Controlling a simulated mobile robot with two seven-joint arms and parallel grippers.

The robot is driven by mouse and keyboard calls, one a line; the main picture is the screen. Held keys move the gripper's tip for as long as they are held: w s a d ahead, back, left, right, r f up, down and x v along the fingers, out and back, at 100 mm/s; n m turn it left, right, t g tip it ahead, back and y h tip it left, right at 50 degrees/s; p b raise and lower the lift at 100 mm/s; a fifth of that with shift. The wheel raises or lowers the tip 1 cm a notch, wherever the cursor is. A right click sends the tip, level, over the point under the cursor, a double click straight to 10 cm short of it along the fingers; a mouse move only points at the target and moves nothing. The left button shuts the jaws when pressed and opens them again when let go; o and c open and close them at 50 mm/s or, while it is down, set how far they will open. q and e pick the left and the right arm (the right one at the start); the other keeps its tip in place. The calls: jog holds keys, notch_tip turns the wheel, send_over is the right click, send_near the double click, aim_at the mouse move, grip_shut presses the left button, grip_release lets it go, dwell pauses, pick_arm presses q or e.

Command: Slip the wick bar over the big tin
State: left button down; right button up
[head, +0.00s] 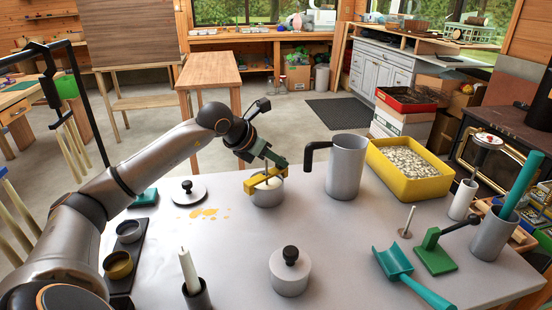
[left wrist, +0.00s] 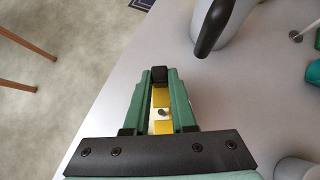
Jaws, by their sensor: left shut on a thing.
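The big tin (head: 268,199) is a grey metal cup with pale wax inside, standing at the far middle of the table. The yellow wick bar (head: 251,187) is at the tin's rim, across its top; I cannot tell whether it rests on the rim or hangs just above it. My left gripper (head: 272,163) is shut on the wick bar from above. In the left wrist view the bar (left wrist: 161,97) shows yellow between the green fingers (left wrist: 160,85), with a small grey wick tip (left wrist: 162,113) at its middle. The fingers hide part of the tin. My right gripper is out of view.
A grey pitcher (head: 346,168) with a black handle stands close right of the tin, and a yellow tray (head: 410,187) of pellets beyond it. A round lid (head: 189,190) lies to the left. A knobbed lidded tin (head: 290,274) and a candle (head: 188,270) stand nearer.

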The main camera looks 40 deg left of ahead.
pick_arm(q)
jog(key=shift+f, duration=0.4)
jog(key=c, duration=0.7)
grip_release()
jog(key=shift+o, duration=0.5)
jog(key=shift+o, duration=1.3)
